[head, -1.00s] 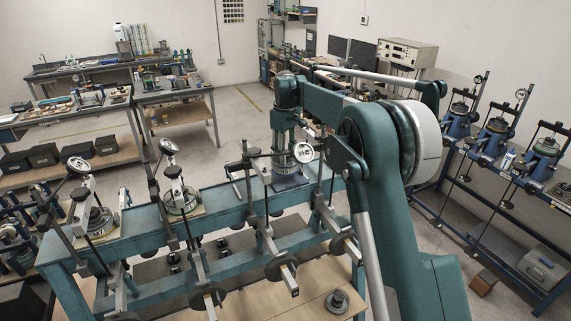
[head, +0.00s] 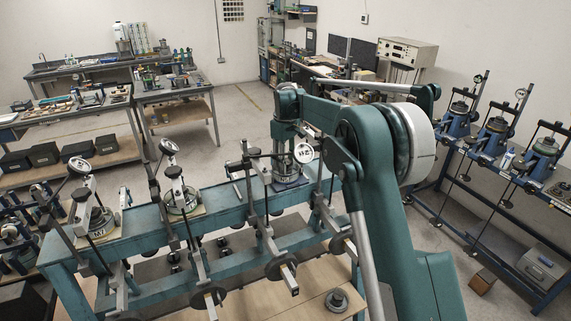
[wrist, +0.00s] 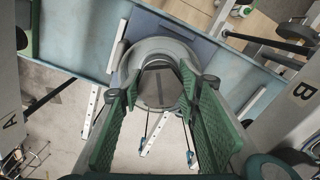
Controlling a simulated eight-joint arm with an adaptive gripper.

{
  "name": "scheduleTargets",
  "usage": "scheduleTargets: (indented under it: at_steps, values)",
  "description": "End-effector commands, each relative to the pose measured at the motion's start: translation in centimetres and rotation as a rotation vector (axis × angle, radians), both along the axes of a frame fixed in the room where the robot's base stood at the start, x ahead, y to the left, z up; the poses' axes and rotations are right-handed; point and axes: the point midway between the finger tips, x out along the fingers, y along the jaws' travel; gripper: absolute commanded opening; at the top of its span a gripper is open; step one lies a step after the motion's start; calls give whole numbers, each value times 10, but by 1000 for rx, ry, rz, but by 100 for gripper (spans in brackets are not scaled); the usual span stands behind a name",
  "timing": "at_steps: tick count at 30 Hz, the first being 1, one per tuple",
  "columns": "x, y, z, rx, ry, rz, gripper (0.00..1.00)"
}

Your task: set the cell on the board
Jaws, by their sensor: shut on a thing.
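The cell (wrist: 160,90) is a round grey metal pot, seen from above in the wrist view between my green ribbed finger pads. My gripper (wrist: 158,98) is shut on it. The board (wrist: 190,40) is a flat blue-grey plate on the teal bench, partly hidden below the cell. In the head view the board (head: 290,184) lies near the bench's right end, with my gripper (head: 285,166) low over it. The cell is mostly hidden there by my arm and a dial gauge. I cannot tell whether the cell touches the board.
The teal bench (head: 140,232) carries lever frames with upright rods and a dial gauge (head: 303,152) close to my gripper. Other cells (head: 101,222) stand on pale boards to the left. Hanging weights (head: 280,268) are below. Blue frames (head: 495,138) stand at right.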

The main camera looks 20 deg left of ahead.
Motion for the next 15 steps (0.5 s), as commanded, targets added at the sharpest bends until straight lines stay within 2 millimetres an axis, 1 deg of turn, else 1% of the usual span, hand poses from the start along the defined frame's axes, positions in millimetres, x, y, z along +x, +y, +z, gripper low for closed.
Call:
scheduleTargets:
  at_steps: [8, 9, 12, 15]
  values:
    - [0, 0, -2, 0, 0, 0, 0]
    - [0, 0, -3, 0, 0, 0, 37]
    - [0, 0, -2, 0, 0, 0, 48]
    - [0, 0, -2, 0, 0, 0, 48]
